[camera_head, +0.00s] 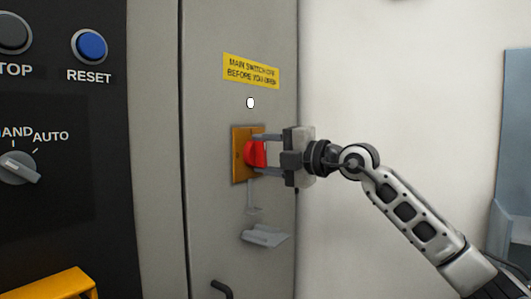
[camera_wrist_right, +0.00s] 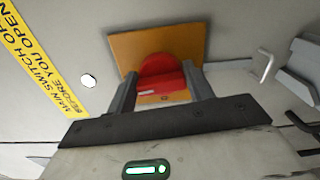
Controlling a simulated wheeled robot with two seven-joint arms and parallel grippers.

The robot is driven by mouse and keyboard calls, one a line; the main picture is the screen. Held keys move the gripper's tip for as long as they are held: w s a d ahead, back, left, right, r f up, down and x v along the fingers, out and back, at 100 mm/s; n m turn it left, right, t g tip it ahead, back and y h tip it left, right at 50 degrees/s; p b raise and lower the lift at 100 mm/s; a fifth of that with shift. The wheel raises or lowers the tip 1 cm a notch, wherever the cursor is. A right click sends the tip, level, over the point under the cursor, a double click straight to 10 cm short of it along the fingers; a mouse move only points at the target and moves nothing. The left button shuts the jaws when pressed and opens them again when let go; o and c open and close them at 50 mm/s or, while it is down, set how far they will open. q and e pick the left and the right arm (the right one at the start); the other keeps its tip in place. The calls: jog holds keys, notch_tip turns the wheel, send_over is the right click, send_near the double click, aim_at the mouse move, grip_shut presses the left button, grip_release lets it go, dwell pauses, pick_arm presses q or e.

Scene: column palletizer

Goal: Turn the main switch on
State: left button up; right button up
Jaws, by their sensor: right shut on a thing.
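The main switch is a red rotary knob (camera_head: 250,153) on an orange-yellow plate (camera_head: 237,172), mounted on the grey cabinet door. A yellow label (camera_head: 251,70) about the main switch is above it. My right gripper (camera_head: 262,154) reaches in from the right and is shut on the red knob, one finger above and one below in the head view. In the right wrist view the red knob (camera_wrist_right: 163,75) sits between the two fingers (camera_wrist_right: 160,92), with the orange plate (camera_wrist_right: 125,50) behind it. Part of the knob is hidden by the fingers. My left gripper is not in view.
A white oval lamp (camera_head: 250,103) sits above the switch. A grey latch handle (camera_head: 265,237) sticks out below it. A black panel at left carries a blue RESET button (camera_head: 90,46) and a HAND/AUTO selector (camera_head: 19,168). The white wall (camera_head: 400,80) at right is clear.

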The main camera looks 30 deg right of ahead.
jog(key=shift+m, duration=0.4)
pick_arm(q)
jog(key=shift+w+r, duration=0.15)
pick_arm(e)
jog(key=shift+m, duration=0.3)
jog(key=o, duration=1)
jog(key=shift+c, duration=0.2)
pick_arm(q)
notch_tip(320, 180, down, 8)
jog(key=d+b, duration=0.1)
jog(key=b, duration=1)
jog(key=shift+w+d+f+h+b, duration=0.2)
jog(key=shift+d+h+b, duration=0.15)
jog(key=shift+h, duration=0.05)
pick_arm(e)
jog(key=v, duration=1.6)
